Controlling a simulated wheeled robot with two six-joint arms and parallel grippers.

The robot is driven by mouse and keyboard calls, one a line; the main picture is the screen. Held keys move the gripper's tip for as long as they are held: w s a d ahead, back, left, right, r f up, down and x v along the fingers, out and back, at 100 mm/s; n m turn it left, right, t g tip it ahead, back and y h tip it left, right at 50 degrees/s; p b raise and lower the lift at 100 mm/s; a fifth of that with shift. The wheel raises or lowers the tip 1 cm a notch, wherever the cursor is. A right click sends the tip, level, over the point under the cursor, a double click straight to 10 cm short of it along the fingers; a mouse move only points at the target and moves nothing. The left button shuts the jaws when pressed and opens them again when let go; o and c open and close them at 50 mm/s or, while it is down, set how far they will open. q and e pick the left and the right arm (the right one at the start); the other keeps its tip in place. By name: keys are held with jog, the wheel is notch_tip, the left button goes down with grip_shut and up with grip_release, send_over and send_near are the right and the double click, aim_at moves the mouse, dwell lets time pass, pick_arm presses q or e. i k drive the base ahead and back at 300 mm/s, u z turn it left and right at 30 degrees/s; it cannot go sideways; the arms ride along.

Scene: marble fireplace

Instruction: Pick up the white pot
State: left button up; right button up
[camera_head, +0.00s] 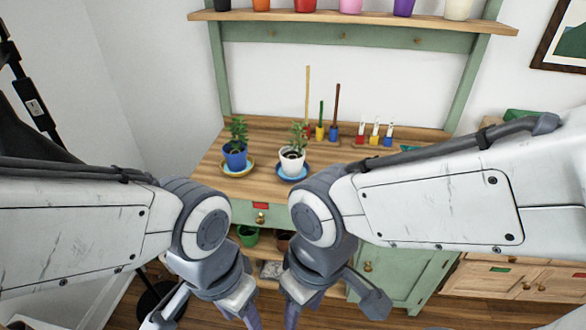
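The white pot (292,162) holds a small leafy plant in dark soil. It stands upright on a blue saucer (284,177) on the wooden bench top (225,188), close to my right arm's wrist. A blue pot (235,159) with a similar plant stands to its left on a yellow-rimmed saucer (226,170). My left gripper (250,316) and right gripper (291,316) hang side by side below and in front of the bench edge, away from the white pot. Their tips are cut off by the bottom edge, so their opening is hidden.
Colourful long-handled tools (320,132) and small red, yellow and blue hand tools (375,138) stand behind the pots. A shelf (350,18) above carries several pots, including a cream one (458,9). A green drawer (275,217) and cupboard (405,275) are below the bench top.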

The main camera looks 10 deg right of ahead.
aim_at(292, 156)
jog(key=z, duration=0.35)
jog(key=i, duration=1.4)
jog(key=u, duration=0.25)
